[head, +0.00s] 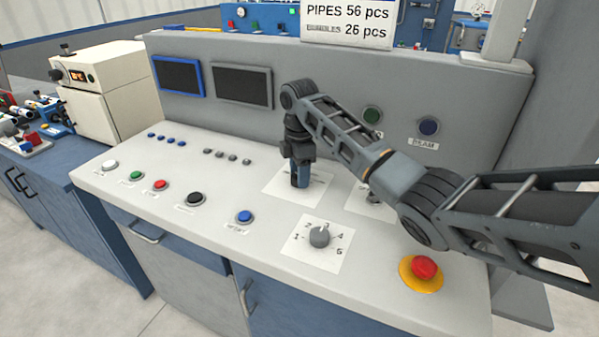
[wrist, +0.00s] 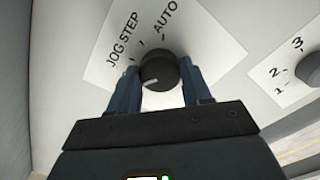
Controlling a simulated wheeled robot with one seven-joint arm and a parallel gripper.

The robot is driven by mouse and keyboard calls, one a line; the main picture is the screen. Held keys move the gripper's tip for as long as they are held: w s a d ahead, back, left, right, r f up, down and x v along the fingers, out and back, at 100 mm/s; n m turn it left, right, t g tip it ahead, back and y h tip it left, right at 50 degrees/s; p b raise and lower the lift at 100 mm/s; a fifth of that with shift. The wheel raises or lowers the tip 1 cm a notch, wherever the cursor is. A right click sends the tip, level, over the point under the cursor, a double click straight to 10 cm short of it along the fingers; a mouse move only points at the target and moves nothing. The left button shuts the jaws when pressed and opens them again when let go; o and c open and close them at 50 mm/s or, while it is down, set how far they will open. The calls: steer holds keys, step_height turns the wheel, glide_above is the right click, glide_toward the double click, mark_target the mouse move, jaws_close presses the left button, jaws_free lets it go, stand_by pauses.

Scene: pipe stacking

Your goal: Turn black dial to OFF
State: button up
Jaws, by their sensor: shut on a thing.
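The black dial (wrist: 161,68) sits on a white label plate (wrist: 108,62) marked JOG, STEP and AUTO. Its white pointer mark faces the lower left in the wrist view. No OFF label is readable; part of the plate is covered by my gripper. My gripper (wrist: 160,75) has its two blue fingers on either side of the dial, shut on it. In the head view my gripper (head: 300,180) points straight down over the plate (head: 272,185) and hides the dial.
A grey numbered knob (head: 320,237) stands in front of my gripper. A red emergency button (head: 425,267) on a yellow base is at the right. A blue button (head: 245,217) lies front left. Two small screens (head: 241,86) stand behind on the console's back panel.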

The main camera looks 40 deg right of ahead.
steer(key=o, duration=1.1)
steer(key=shift+c, duration=0.2)
step_height(320, 180, up, 8)
steer(key=shift+f+b, duration=0.1)
steer(key=shift+b, duration=0.2)
steer(key=shift+a, duration=0.1)
